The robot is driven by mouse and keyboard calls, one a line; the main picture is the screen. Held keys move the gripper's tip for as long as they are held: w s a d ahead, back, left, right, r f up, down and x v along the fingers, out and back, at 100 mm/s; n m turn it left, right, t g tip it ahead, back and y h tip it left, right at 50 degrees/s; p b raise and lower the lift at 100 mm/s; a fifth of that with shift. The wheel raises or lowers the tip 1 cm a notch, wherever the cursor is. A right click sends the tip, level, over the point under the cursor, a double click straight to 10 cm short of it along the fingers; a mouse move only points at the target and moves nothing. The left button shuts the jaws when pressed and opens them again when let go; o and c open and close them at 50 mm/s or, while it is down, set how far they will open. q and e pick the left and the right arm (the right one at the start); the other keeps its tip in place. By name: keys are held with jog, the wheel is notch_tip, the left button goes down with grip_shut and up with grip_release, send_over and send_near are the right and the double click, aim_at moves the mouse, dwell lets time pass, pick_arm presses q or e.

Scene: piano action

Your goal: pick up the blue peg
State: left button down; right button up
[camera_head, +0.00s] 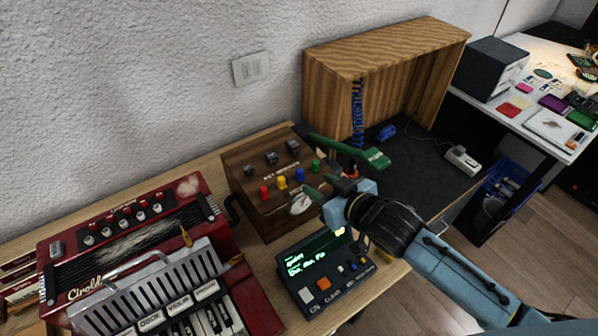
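The blue peg (299,174) stands on the sloping front of a brown wooden box (250,182), in a row with a red peg (265,191), a yellow peg (282,182) and a green peg (315,165). My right gripper (324,187) comes in from the lower right. Its fingers look spread apart, with nothing visible between them. The fingertips are just to the right of and below the blue peg in the picture, seemingly apart from it. My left gripper is not in view.
A round dial (300,204) sits on the box below the pegs. A dark device with a lit screen (322,270) lies in front, and a red accordion-like instrument (150,255) at left. A green tool (350,150) and a wooden cabinet (385,45) are behind my gripper.

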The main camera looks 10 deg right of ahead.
aim_at(302, 174)
jog(key=x, duration=0.2)
jog(key=shift+w+a+f, duration=0.1)
jog(key=shift+w+f, duration=0.05)
jog(key=shift+w, duration=0.05)
jog(key=shift+r+b+x, duration=0.15)
jog(key=shift+b+x, duration=0.05)
jog(key=shift+x, duration=1.25)
jog(key=shift+r+b+x, duration=0.15)
jog(key=shift+x, duration=1.3)
jog(key=shift+a, duration=0.15)
jog(key=shift+c, duration=0.3)
grip_shut()
